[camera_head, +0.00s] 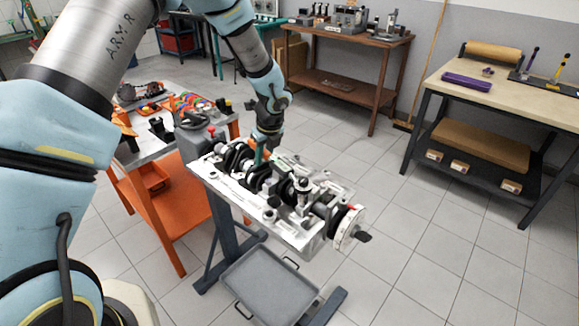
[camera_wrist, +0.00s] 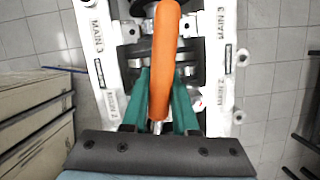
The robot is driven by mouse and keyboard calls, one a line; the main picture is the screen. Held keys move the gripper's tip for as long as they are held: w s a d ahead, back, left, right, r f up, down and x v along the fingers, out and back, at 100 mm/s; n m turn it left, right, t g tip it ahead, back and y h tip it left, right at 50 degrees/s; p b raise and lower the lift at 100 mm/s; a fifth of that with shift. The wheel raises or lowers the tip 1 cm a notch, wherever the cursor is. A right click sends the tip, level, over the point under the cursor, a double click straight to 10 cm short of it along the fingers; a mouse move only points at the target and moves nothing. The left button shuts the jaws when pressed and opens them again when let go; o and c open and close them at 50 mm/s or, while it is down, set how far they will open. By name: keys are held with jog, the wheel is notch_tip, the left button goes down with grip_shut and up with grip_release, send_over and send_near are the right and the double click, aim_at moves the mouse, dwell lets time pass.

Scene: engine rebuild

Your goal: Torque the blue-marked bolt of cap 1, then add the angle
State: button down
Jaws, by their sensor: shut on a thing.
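The engine block (camera_head: 238,200) lies on a stand with its crankshaft and bearing caps facing up. My gripper (camera_head: 260,155) is over the far part of the block. In the wrist view its green fingers (camera_wrist: 160,108) are shut on an orange-handled tool (camera_wrist: 165,50), probably the torque wrench. The handle lies lengthwise over the crankshaft. Labels MAIN 3 (camera_wrist: 97,30) and MAIN 2 (camera_wrist: 108,98) show on the block's side rails. Cap 1 and a blue-marked bolt cannot be made out; the gripper covers the lower wrist view. Whether the tool touches a bolt cannot be told.
A white disc (camera_head: 347,228) sits on the crankshaft's near end. A grey tray (camera_head: 268,288) lies low under the block. An orange cart (camera_head: 170,232) with parts stands close at left. A workbench (camera_head: 510,95) stands at right. Open tiled floor lies between.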

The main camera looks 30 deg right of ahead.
jog(key=shift+r, duration=0.7)
dwell(1.0)
